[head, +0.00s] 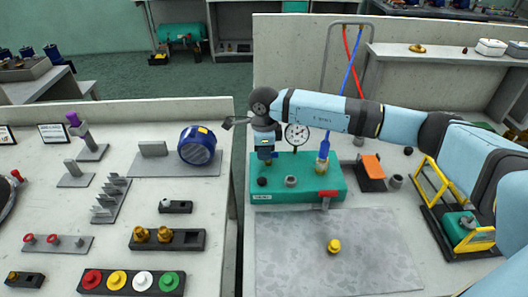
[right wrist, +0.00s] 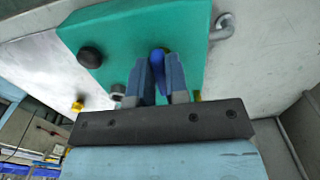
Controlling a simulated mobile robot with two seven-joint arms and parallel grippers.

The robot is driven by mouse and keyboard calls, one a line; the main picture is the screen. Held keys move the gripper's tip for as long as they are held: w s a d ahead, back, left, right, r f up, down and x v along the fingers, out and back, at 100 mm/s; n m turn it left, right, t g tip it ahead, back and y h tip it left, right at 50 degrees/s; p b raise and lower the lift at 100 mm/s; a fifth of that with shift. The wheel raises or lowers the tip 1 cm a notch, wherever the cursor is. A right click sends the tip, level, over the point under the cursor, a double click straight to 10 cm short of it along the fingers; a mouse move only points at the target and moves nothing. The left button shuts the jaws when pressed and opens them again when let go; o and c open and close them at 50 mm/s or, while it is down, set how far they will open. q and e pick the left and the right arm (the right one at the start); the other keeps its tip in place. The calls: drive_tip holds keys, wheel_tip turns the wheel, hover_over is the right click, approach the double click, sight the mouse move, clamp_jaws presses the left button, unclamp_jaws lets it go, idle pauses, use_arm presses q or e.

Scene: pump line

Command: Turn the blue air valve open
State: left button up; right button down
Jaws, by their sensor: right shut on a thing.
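The blue air valve (right wrist: 158,57) shows as a small blue handle between my right fingers in the right wrist view. It sits at the green pump box (right wrist: 135,30), which also stands on the right-hand table in the head view (head: 330,184). My right gripper (right wrist: 162,72) is shut on the blue valve, its fingers on either side of it. In the head view my right gripper (head: 267,158) points down at the back left of the green box. The fingers hide most of the valve, so its turn angle cannot be told. My left gripper is not in view.
A pressure gauge (head: 297,134) stands behind the box, with a blue fitting (head: 323,148) to its right. A black knob (head: 262,181) and red lever (head: 327,193) are on the near side. The grey mat (head: 290,255) in front is mostly bare, with a yellow part (head: 334,246).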

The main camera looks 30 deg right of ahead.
idle(0.4)
drive_tip(key=c, duration=1.1)
unclamp_jaws()
wheel_tip(320, 180, up, 14)
drive_tip(key=shift+f, duration=0.1)
